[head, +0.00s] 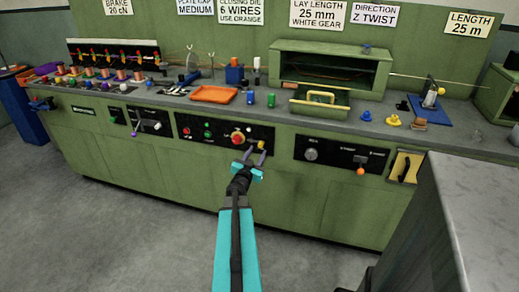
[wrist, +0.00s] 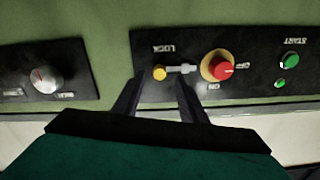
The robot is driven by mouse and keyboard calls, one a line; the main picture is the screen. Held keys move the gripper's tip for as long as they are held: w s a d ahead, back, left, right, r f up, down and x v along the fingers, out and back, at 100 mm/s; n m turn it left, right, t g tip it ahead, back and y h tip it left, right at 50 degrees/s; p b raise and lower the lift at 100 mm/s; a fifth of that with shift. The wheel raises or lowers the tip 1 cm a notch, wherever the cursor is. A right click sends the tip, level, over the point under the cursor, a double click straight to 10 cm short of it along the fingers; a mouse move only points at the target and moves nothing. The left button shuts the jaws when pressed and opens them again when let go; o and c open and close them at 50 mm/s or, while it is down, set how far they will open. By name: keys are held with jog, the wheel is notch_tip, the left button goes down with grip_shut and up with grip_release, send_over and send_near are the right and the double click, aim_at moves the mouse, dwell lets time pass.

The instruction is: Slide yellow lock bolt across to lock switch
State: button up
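The yellow lock bolt (head: 261,146) has a round yellow knob on a black panel. In the wrist view, which shows the panel upside down, the yellow bolt knob (wrist: 159,73) is under the LOCK label, with a pale bar running toward the switch. The red rotary switch (wrist: 220,66) on a yellow base, marked ON and OFF, is beside it; it also shows in the head view (head: 238,138). My gripper (head: 255,156) is at the panel, its fingers apart. In the wrist view my gripper (wrist: 158,92) has its fingertips either side of the knob, with gaps showing; depth is unclear.
A grey dial (wrist: 46,79) is on a separate panel. An orange-knobbed lever (head: 360,171) hangs at right in the head view. A grey-topped block (head: 480,200) stands at the right. The floor at left is clear.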

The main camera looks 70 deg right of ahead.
aim_at(260, 147)
jog(key=shift+w+d, duration=0.15)
jog(key=shift+d, duration=2)
jog(key=shift+c, duration=0.5)
grip_shut()
